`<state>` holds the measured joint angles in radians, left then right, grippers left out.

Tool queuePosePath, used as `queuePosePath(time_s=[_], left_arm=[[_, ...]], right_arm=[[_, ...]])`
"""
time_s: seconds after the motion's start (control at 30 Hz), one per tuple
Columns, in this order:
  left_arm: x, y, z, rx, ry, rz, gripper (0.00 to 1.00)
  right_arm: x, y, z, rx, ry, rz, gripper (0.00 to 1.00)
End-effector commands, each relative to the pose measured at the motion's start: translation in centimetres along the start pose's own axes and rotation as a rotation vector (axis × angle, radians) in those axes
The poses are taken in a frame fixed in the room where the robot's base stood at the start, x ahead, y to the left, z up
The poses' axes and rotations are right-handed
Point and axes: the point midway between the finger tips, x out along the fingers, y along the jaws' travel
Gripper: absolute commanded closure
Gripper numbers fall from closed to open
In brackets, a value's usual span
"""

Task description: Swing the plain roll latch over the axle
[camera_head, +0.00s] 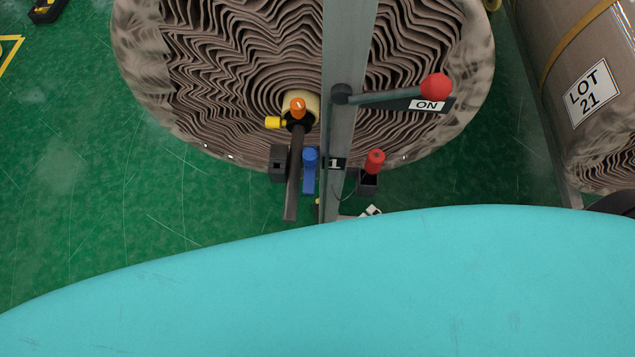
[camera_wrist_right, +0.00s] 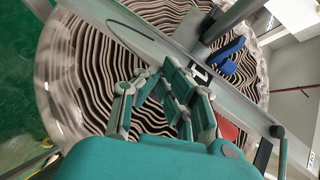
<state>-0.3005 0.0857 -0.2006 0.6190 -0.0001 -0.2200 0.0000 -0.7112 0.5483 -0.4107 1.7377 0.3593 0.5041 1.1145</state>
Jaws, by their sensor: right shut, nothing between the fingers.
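The large wrapped roll (camera_head: 420,60) stands end-on, with wavy layers around a pale core (camera_head: 311,101). An orange-capped part (camera_head: 298,108) with a yellow knob (camera_head: 273,123) sits at the core. A dark bar (camera_head: 294,175), which looks like the latch, hangs down from there. A blue handle (camera_head: 310,168) is beside the bar's lower part. My right gripper (camera_wrist_right: 162,85) is shut and empty in the right wrist view, in front of the grey post (camera_wrist_right: 225,85) and the roll (camera_wrist_right: 80,90). The head view does not show its fingers. My left gripper is not in view.
The upright grey post (camera_head: 343,60) stands before the roll. Another roll labelled LOT 21 (camera_head: 560,60) stands right.

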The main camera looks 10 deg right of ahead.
Motion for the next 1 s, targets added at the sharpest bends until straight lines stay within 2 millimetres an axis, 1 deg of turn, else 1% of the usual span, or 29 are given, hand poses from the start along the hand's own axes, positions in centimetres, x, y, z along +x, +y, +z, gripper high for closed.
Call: queuePosePath(time_s=[0.03,0.1,0.2,0.23,0.37,0.6,0.7,0.8,0.9,1.0], left_arm=[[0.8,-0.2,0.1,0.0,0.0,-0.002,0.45],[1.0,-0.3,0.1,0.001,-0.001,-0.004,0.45],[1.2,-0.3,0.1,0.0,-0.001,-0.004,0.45],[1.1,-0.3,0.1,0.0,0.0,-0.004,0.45],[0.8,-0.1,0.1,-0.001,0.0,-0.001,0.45],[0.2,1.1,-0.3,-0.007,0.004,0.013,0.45],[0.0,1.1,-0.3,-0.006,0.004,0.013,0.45],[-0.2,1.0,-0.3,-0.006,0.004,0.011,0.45],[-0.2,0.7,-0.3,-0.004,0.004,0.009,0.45],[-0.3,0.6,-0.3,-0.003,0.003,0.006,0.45]], right_arm=[[-0.3,-2.1,0.2,0.078,-0.004,-0.064,1.0],[-0.7,-4.9,0.2,0.177,-0.005,-0.135,1.0],[-1.0,-7.1,0.2,0.257,-0.008,-0.19,1.0],[-0.9,-7.5,0.1,0.269,-0.008,-0.197,1.0],[0.2,-8.2,0.0,0.279,-0.006,-0.208,1.0],[4.5,-9.1,-0.1,0.277,-0.005,-0.207,1.0],[6.2,-9.4,-0.2,0.275,-0.006,-0.206,1.0],[7.5,-9.6,-0.1,0.275,-0.006,-0.205,1.0],[8.3,-9.7,-0.1,0.275,-0.007,-0.203,1.0],[8.7,-9.7,-0.1,0.276,-0.008,-0.202,1.0]])
